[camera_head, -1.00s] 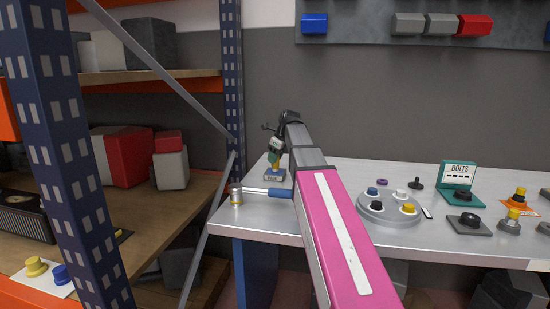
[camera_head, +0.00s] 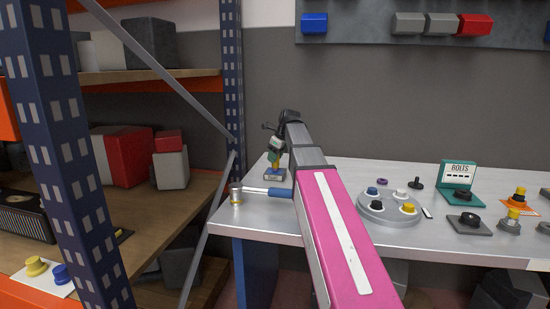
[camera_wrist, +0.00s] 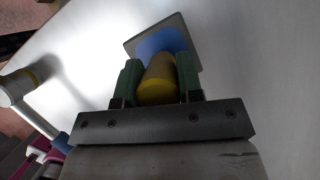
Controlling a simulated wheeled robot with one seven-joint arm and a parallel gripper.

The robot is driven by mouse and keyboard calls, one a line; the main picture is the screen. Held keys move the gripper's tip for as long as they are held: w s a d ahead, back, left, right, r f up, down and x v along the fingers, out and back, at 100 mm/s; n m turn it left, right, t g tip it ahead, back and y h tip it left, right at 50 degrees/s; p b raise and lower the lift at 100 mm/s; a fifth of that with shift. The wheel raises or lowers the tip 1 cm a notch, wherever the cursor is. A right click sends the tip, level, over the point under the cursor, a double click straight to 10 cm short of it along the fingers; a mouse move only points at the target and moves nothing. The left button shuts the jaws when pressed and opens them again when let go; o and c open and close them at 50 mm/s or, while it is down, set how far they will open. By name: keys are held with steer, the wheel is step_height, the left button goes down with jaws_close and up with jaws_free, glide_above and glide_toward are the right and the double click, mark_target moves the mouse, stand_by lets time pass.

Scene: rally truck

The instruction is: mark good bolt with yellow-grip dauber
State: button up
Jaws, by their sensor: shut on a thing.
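My gripper (camera_head: 275,157) is at the left end of the metal workbench (camera_head: 330,222), pointing down. In the wrist view its green fingers (camera_wrist: 158,80) are shut on the yellow-grip dauber (camera_wrist: 158,88). The yellow grip also shows in the head view (camera_head: 277,166). The dauber's far end meets or hovers over a blue pad (camera_wrist: 165,40) on a grey base; I cannot tell if they touch. I cannot tell which bolt is the good one.
A blue-handled wrench (camera_head: 280,193) lies in front, its head by a gold-ringed piece (camera_head: 236,197) near the bench's left edge. A round tray (camera_head: 388,221) with coloured knobs, a teal BOLTS stand (camera_head: 458,172) and black and yellow pieces are right. A shelf post (camera_head: 232,85) rises left.

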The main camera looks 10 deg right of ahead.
steer(key=shift+r, duration=3.35)
steer(key=shift+s, duration=0.1)
